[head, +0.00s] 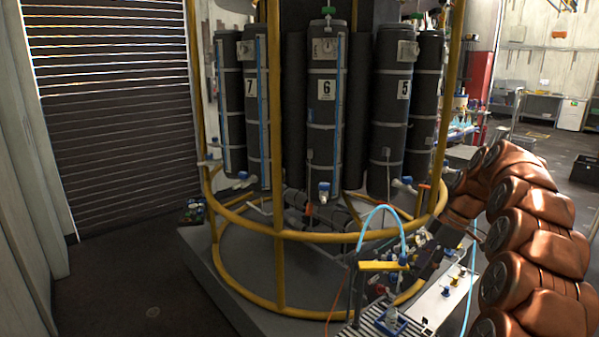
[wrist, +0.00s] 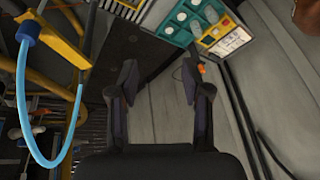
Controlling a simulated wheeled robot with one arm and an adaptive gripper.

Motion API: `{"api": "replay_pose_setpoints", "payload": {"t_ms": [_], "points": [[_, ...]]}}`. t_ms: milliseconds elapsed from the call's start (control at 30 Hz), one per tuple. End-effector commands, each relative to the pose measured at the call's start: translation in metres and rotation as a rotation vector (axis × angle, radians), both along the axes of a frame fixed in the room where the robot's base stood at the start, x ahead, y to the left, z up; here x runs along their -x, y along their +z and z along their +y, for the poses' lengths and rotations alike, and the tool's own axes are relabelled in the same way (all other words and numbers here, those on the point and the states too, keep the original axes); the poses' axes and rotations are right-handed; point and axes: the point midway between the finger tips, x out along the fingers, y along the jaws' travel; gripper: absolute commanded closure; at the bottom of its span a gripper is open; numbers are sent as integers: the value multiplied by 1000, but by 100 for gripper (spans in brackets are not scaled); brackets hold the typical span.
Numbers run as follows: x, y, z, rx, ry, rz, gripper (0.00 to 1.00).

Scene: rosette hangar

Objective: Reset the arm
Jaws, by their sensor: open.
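My arm is copper-coloured and segmented. In the head view it rises at the right, arches over and bends down to the left toward the yellow-railed frame (head: 279,170). My gripper (wrist: 158,82) shows in the wrist view with its two dark fingers apart and nothing between them. Beyond the fingers is a plain grey surface (wrist: 160,120). In the head view the gripper's end is dark and hard to separate from the clutter beside it.
Dark numbered cylinders (head: 327,120) stand inside the frame. A light workbench (head: 440,300) with small parts is at the lower right. A blue hose (head: 380,210) arches near a yellow bar (head: 382,266), close to my gripper. Open floor (head: 130,280) lies at the left, before a shutter (head: 120,110).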

Motion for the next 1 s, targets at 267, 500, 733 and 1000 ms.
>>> {"api": "replay_pose_setpoints", "payload": {"t_ms": [267, 500, 733, 1000], "points": [[49, 20, 54, 36, -146, 101, 52], [100, 26, 91, 92, -288, 182, 52], [156, 24, 115, 164, -442, 246, 52], [228, 10, 132, 257, -642, 309, 52]]}}
